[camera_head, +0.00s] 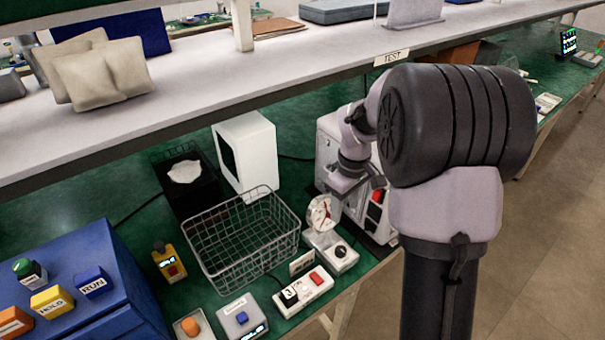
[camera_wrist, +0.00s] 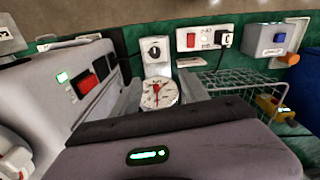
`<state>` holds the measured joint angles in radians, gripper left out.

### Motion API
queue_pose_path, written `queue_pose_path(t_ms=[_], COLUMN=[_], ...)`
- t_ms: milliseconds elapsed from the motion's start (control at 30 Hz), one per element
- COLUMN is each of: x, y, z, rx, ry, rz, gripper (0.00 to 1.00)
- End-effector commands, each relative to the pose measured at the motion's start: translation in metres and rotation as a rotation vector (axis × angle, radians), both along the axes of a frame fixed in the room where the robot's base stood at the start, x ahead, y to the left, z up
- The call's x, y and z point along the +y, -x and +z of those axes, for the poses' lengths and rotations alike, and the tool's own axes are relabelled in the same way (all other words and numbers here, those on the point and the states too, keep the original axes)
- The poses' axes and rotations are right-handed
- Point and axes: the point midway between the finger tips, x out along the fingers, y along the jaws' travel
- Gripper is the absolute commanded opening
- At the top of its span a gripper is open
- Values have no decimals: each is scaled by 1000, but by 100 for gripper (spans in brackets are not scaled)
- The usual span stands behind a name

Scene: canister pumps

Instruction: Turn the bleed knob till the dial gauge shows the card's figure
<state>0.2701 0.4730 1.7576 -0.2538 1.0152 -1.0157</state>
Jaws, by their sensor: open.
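The dial gauge (camera_head: 322,212) has a round white face and stands at the front of the green bench. In the wrist view the gauge (camera_wrist: 159,94) shows a red needle, but its figures are too small to read. The black bleed knob (camera_head: 340,252) sits on a pale box just in front of the gauge; it also shows in the wrist view (camera_wrist: 154,51). A small card (camera_head: 302,262) stands left of the knob, its figure unreadable. My gripper (camera_head: 343,184) is open and empty, above and behind the gauge, apart from the knob. Its fingertips are hard to make out.
A wire basket (camera_head: 243,243) stands left of the gauge. A white machine with a red switch (camera_head: 376,196) is close on the right. A socket strip (camera_head: 303,291) lies in front. A shelf (camera_head: 200,109) overhangs the bench behind. A blue button console (camera_head: 85,290) is at left.

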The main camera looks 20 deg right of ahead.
Motion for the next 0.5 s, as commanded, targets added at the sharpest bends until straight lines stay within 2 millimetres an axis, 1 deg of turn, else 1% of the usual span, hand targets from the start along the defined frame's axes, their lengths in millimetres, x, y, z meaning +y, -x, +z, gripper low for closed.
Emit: queue_pose_path(t_ms=[33,100,167,267,500], x=[-8,-15,-18,-17,-17], y=[-5,-8,-9,-9,-8], z=[-12,-25,-34,-55,-130], rx=[23,39,46,47,49], ry=[0,2,3,2,2], rz=[32,67,81,83,82], gripper=[52,52,52,52,52])
